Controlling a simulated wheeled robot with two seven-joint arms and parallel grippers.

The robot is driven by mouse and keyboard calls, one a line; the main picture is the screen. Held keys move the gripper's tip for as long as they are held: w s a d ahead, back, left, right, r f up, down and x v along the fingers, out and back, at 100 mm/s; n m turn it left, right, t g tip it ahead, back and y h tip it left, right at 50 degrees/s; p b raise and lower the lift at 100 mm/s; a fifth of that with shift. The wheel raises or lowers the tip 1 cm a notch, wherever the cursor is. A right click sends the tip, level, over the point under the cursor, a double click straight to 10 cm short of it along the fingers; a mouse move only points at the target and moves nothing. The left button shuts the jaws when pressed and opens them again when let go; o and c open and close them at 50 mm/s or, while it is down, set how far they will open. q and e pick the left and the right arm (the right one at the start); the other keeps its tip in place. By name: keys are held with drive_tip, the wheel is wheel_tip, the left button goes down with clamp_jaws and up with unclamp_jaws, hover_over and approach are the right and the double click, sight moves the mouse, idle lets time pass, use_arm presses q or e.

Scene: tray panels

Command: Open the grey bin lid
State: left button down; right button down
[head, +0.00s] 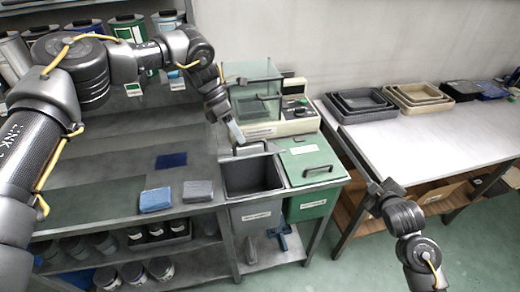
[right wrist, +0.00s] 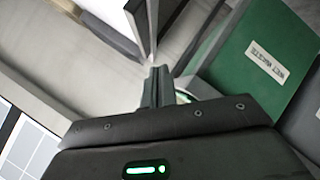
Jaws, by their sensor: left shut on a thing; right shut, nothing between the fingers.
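The grey bin (head: 256,216) stands under the bench, left of the green bin. Its top is open and its dark inside shows. Its grey lid (head: 262,155) is tilted up at the back of the opening, with a dark handle on it. My left gripper (head: 238,138) reaches down to the lid's handle and is shut on it; the exact contact is small in view. My right gripper (head: 374,190) is shut and empty, by the right table's front edge, away from the lid. Its closed fingers also show in the right wrist view (right wrist: 157,84).
The green bin (head: 306,208) has its green lid (head: 313,162) closed. A glass-cased device (head: 253,90) stands behind the bins. Blue and grey cloths (head: 156,200) lie on the left bench. The right table (head: 440,140) holds trays at the back; its front is clear.

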use_arm(q)
drive_tip(key=shift+w+a+f, duration=0.15)
drive_tip(key=shift+a+f, duration=0.05)
drive_tip(key=shift+f, duration=0.05)
use_arm(e)
drive_tip(key=a+r+n+y, duration=0.1)
drive_tip(key=a+r+n, duration=0.15)
drive_tip(key=a, duration=0.25)
drive_tip(key=s+a+r+n+y, duration=0.1)
drive_tip(key=a+r+n, duration=0.1)
drive_tip(key=a+n, duration=0.3)
drive_tip(key=a+r+n+y, duration=0.1)
drive_tip(key=a+r+n, duration=0.2)
drive_tip(key=a, duration=0.3)
use_arm(q)
drive_tip(key=shift+a, duration=0.1)
use_arm(e)
drive_tip(key=n+y, duration=0.1)
drive_tip(key=n, duration=1.7)
approach(260, 156)
drive_tip(key=r, duration=0.1)
drive_tip(key=shift+n+t, duration=0.25)
drive_tip(key=shift+t, duration=0.15)
drive_tip(key=x, duration=0.7)
drive_tip(key=shift+w+r, duration=0.1)
drive_tip(key=shift+r, duration=0.15)
drive_tip(key=shift+x, duration=1.2)
drive_tip(key=shift+a, duration=0.1)
